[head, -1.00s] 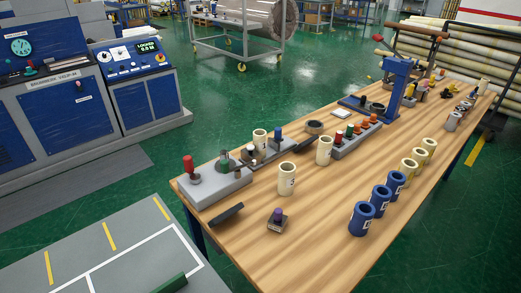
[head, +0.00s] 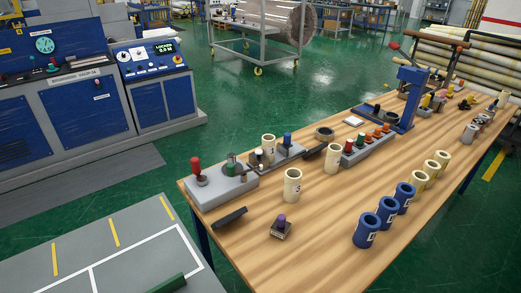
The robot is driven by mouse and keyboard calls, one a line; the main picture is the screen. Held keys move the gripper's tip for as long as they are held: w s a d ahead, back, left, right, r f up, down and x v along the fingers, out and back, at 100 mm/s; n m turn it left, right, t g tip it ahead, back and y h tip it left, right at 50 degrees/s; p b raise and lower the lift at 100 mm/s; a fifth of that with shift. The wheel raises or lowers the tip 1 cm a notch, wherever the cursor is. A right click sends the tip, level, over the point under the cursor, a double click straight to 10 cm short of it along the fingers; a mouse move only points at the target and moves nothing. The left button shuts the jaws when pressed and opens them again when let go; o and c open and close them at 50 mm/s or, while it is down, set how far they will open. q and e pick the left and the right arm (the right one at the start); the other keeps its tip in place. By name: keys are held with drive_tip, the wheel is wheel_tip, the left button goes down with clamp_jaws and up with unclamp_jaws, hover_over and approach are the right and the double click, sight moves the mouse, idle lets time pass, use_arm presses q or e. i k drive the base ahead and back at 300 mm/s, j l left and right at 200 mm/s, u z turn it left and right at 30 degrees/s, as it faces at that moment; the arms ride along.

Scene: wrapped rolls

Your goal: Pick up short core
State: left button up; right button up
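Several hollow cores stand upright on the wooden table. Three cream cores with printed labels stand near the tool blocks: a front one (head: 292,186), a middle one (head: 332,159) and a back one (head: 268,149). Blue cores stand in a row near the right edge, the nearest being a blue core (head: 366,231). Beyond them is a row of pale yellow cores (head: 418,180). The labels are too small to read, so I cannot tell which one is the short core. Neither of my grippers is in view.
The wooden table (head: 320,240) has bare room at its front and centre. Grey blocks with coloured knobs (head: 222,184) line its left edge. A small purple-topped device (head: 281,228) sits near the front. A blue stand (head: 405,100) rises farther back. A blue console (head: 155,75) stands left.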

sight(268, 140)
drive_tip(key=l+u, duration=0.4)
drive_tip(key=i+l+u, duration=0.1)
drive_tip(key=u, duration=0.3)
drive_tip(key=l+u, duration=0.55)
drive_tip(key=l, duration=0.9)
drive_tip(key=l+z, duration=0.15)
drive_tip(key=l, duration=0.5)
